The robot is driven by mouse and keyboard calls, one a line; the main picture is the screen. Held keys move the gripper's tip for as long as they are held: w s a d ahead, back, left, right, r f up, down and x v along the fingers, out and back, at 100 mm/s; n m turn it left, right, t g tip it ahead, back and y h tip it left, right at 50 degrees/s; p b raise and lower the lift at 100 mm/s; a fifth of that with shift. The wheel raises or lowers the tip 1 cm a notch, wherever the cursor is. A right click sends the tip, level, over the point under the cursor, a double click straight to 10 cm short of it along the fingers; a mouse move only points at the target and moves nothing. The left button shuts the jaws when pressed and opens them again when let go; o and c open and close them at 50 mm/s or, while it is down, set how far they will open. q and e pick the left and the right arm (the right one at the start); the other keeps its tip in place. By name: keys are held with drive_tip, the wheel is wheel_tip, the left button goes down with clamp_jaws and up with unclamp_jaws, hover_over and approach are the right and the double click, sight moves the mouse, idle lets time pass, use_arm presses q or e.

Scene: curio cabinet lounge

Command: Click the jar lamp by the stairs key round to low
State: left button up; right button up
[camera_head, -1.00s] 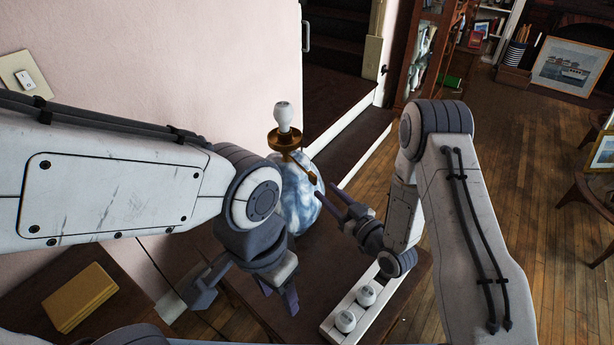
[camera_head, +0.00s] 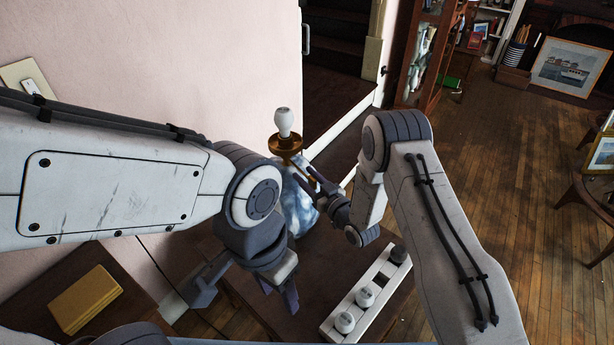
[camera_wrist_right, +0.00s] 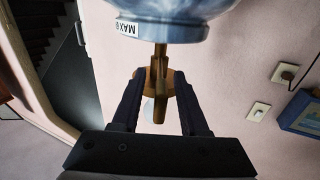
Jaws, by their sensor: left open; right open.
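The jar lamp's blue-and-white body (camera_head: 297,207) stands upright on a dark table, partly hidden by my arms. A brass collar (camera_head: 285,143) and a white bulb (camera_head: 283,122) top it. In the right wrist view, upside down, the jar (camera_wrist_right: 165,25) has a label reading "MAX" and more I cannot read. The brass key (camera_wrist_right: 159,85) sticks out toward the camera. My right gripper (camera_head: 303,172) is open at the lamp's neck; in its wrist view its fingers (camera_wrist_right: 158,78) stand either side of the key, with gaps showing. My left gripper (camera_head: 247,293) is open and empty in front of the lamp.
A white rack (camera_head: 340,316) with bulbs and a dark round piece stands on the table (camera_head: 300,300), right of my left gripper. A yellow book (camera_head: 85,300) lies at lower left. A pink wall is behind the lamp; stairs (camera_head: 345,50) are beyond.

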clamp_jaws()
drive_tip(key=shift+m, duration=0.4)
drive_tip(key=m+b, duration=0.1)
drive_tip(key=m, duration=0.2)
drive_tip(key=shift+f+b, duration=0.1)
drive_tip(key=shift+b, duration=0.3)
drive_tip(key=m+b, duration=0.1)
drive_tip(key=m, duration=0.3)
drive_tip(key=m+b, duration=0.1)
drive_tip(key=m, duration=0.8)
drive_tip(key=shift+m+b, duration=0.4)
drive_tip(key=shift+d, duration=0.1)
